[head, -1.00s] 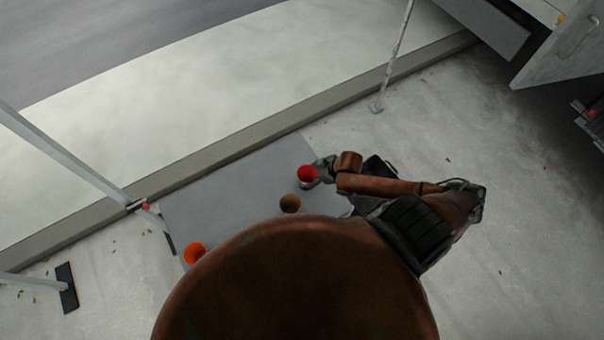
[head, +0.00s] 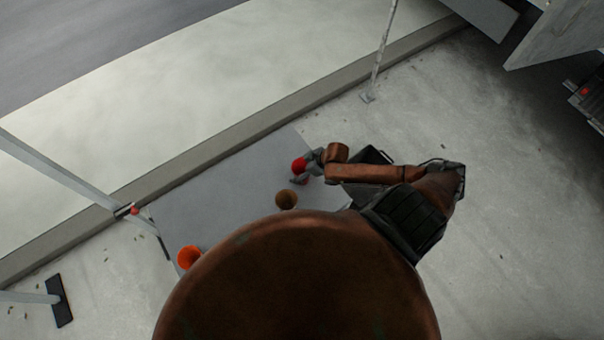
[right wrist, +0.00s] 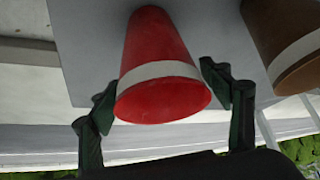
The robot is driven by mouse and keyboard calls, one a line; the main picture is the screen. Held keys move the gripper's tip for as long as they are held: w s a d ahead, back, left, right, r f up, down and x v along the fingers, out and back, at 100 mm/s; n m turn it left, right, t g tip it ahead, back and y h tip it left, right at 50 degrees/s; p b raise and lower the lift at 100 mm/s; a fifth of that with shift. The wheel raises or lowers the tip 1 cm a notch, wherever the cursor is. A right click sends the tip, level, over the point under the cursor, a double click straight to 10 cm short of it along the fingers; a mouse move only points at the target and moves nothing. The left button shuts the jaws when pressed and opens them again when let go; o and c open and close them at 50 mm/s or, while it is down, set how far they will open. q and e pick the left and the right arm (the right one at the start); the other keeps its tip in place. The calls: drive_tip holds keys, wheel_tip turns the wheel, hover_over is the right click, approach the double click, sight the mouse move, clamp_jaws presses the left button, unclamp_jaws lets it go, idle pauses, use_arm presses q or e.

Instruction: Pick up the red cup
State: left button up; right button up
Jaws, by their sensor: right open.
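The red cup (head: 299,165) is at the right part of the grey table, in front of my right gripper (head: 306,168). In the right wrist view the red cup (right wrist: 160,70), with a white band, fills the space between the two fingers of my right gripper (right wrist: 160,85). The fingers are spread, one on each side of the cup; the right finger is very close to its wall, and I cannot tell whether they touch. In the head view the cup looks somewhat tilted. My left gripper is not in view.
A brown cup (head: 286,199) stands near the red one; it also shows in the right wrist view (right wrist: 285,45). An orange cup (head: 189,257) stands at the left of the grey table (head: 225,200). A pale raised kerb runs behind the table. My body hides the front.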

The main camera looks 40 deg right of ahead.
sight(296, 171)
drive_tip(key=x, duration=0.3)
drive_tip(key=shift+w+f, duration=0.1)
drive_tip(key=c, duration=0.9)
drive_tip(key=shift+c, duration=0.2)
